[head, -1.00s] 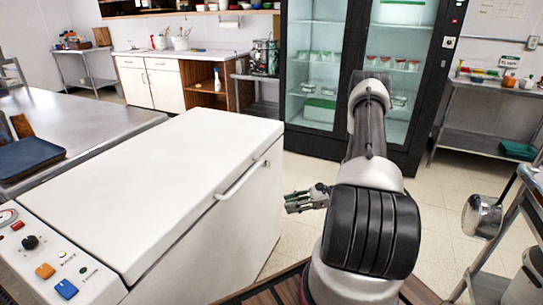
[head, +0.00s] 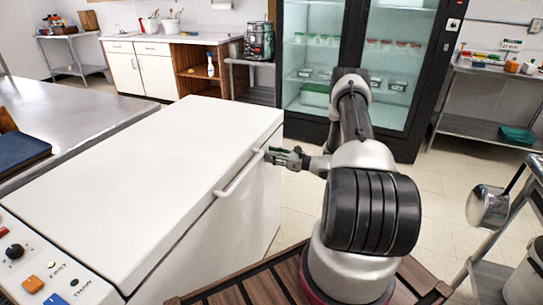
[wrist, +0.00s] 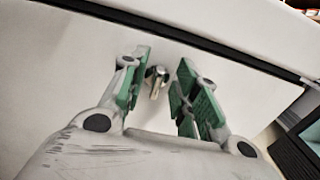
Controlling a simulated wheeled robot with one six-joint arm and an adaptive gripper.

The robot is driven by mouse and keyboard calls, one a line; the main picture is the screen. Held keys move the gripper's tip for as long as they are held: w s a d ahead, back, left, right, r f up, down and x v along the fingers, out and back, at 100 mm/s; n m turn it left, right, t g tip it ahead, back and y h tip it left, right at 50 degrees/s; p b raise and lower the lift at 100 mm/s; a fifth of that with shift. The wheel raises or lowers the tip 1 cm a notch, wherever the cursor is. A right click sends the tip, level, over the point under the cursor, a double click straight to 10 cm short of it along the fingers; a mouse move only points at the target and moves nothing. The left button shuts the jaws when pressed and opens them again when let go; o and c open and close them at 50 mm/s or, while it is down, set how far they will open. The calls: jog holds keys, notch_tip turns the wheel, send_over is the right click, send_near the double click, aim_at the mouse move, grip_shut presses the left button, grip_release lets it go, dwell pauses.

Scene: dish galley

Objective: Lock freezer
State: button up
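The white chest freezer (head: 165,165) fills the left and middle of the head view with its lid down. In the wrist view, its front face (wrist: 60,80) lies below the dark lid seam, and a small metal key or lock piece (wrist: 156,82) sticks out of it. My gripper (head: 271,154) is close to the freezer's front, just beyond the far end of the lid handle (head: 240,173). In the wrist view, my gripper (wrist: 158,76) is open, with a green-padded finger on either side of the metal piece and gaps to it. I cannot tell whether the lock is turned.
A control panel (head: 45,270) with a knob and coloured buttons is at the freezer's near end. A steel table (head: 85,107) stands behind the freezer. A glass-door cabinet (head: 310,60) stands beyond. A cart with a hanging pan (head: 487,207) is at right.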

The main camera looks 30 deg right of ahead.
jog(key=shift+w+a, duration=0.15)
jog(key=shift+w, duration=0.05)
jog(key=shift+c, duration=0.4)
grip_shut()
jog(key=shift+n, duration=0.3)
jog(key=n, duration=1.1)
jog(key=a+f+n, duration=0.1)
jog(key=n, duration=0.5)
jog(key=shift+s, duration=0.4)
jog(key=shift+f+n, duration=0.1)
jog(key=shift+n, duration=0.2)
